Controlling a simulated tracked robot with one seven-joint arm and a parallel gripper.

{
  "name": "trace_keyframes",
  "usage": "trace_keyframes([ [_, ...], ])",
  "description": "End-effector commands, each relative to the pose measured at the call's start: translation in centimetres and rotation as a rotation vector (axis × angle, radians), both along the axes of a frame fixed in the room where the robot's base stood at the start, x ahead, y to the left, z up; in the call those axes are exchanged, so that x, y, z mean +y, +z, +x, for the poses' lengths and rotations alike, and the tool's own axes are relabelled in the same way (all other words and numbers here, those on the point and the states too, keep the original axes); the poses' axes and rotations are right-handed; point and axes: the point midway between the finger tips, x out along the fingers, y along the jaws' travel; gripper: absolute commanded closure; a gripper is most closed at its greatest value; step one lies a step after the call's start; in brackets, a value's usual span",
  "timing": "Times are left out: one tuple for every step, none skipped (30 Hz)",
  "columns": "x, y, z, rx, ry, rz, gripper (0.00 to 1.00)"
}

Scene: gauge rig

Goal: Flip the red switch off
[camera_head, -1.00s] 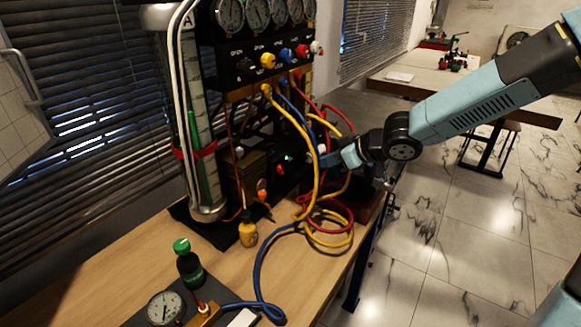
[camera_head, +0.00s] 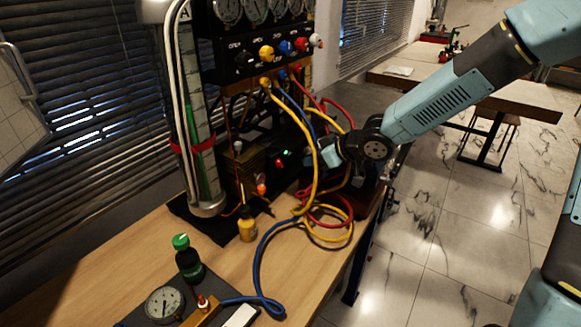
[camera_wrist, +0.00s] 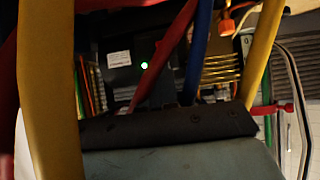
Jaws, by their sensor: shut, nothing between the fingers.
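In the head view a small red part (camera_head: 279,163), which looks like the red switch, sits low on the dark front of the gauge rig, just below a lit green lamp (camera_head: 285,152). It is too small to tell which way it is flipped. My gripper (camera_head: 327,153) is shut and empty, to the right of it, among the hoses and partly behind a yellow hose (camera_head: 316,165). In the wrist view my gripper (camera_wrist: 168,122) fills the bottom, and the green lamp (camera_wrist: 144,65) shows above it. I cannot make out the switch there; a red hose and my gripper cover that area.
Yellow, blue and red hoses hang from the rig and coil on the wooden table (camera_head: 130,260). In the wrist view they cross close to the camera. A yellow bottle (camera_head: 247,226), a green-capped bottle (camera_head: 187,262) and a gauge (camera_head: 164,304) stand at the front.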

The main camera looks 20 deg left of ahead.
Motion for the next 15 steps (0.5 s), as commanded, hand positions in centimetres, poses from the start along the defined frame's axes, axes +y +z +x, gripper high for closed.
trace_keyframes([
  [0.4, -0.2, 0.0, 0.002, 0.001, 0.001, 1.0],
  [0.6, -0.4, 0.1, 0.002, 0.002, 0.002, 1.0],
  [0.8, -0.5, 0.2, 0.002, 0.002, 0.002, 1.0],
  [0.9, -0.7, 0.2, 0.002, 0.002, 0.002, 1.0],
  [1.1, -0.8, 0.3, 0.002, 0.002, 0.002, 1.0],
  [1.4, -1.0, 0.4, 0.002, 0.002, 0.002, 1.0],
  [1.5, -1.1, 0.5, 0.002, 0.001, 0.001, 1.0],
  [1.7, -1.2, 0.5, 0.001, 0.002, 0.0, 1.0],
  [1.9, -1.4, 0.6, 0.001, 0.002, 0.0, 1.0],
  [2.1, -1.6, 0.6, 0.002, 0.001, 0.001, 1.0],
  [2.3, -1.7, 0.7, 0.002, 0.002, 0.001, 1.0],
  [2.5, -1.9, 0.8, 0.002, 0.001, 0.001, 1.0],
  [2.7, -2.0, 0.9, 0.002, 0.001, 0.001, 1.0],
  [2.9, -2.2, 0.9, 0.002, 0.002, 0.001, 1.0],
  [3.2, -2.4, 1.0, 0.001, 0.002, 0.0, 1.0],
])
